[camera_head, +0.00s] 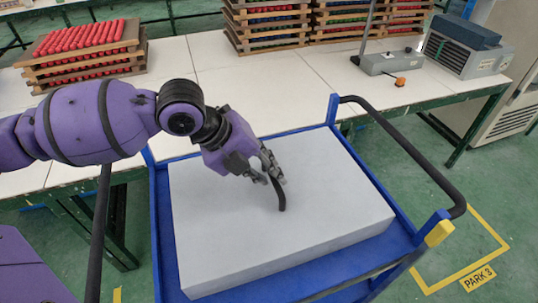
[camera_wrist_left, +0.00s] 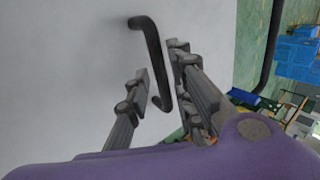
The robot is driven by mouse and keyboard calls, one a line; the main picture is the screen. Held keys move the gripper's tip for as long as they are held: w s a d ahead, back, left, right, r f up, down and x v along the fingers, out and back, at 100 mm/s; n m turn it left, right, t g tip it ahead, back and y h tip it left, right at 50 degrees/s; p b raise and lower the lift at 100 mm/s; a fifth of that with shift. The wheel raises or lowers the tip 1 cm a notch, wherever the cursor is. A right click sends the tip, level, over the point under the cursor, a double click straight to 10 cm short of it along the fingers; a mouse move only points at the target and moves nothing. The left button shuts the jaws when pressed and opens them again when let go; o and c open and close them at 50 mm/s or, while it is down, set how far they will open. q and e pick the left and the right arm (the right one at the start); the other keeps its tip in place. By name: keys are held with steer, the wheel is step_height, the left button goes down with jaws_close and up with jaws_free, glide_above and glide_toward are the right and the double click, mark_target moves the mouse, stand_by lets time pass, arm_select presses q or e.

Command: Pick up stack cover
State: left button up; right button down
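The stack cover (camera_head: 310,228) is a large light-grey box lying on the blue cart in the head view. A dark curved handle (camera_head: 280,194) rises from its top. My left gripper (camera_head: 270,177) is over the cover at the handle. In the left wrist view the handle (camera_wrist_left: 152,62) runs between the two open fingers (camera_wrist_left: 158,80), with a gap showing on the left side; contact on the right side is hard to tell. The cover's pale top (camera_wrist_left: 60,70) fills the left of that view. My right gripper is not in view.
The blue cart (camera_head: 325,287) has a black push bar (camera_head: 415,155) on its right. A white table (camera_head: 270,95) stands behind, with stacked wooden trays of red pieces (camera_head: 85,50) at left and more stacks (camera_head: 268,25) at the back. A grey device (camera_head: 392,63) stands at right.

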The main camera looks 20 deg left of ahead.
mark_target(273, 191)
arm_select(q)
steer(key=shift+x, duration=1.4)
steer(key=shift+w, duration=0.1)
jaws_close()
steer(key=shift+r, duration=0.1)
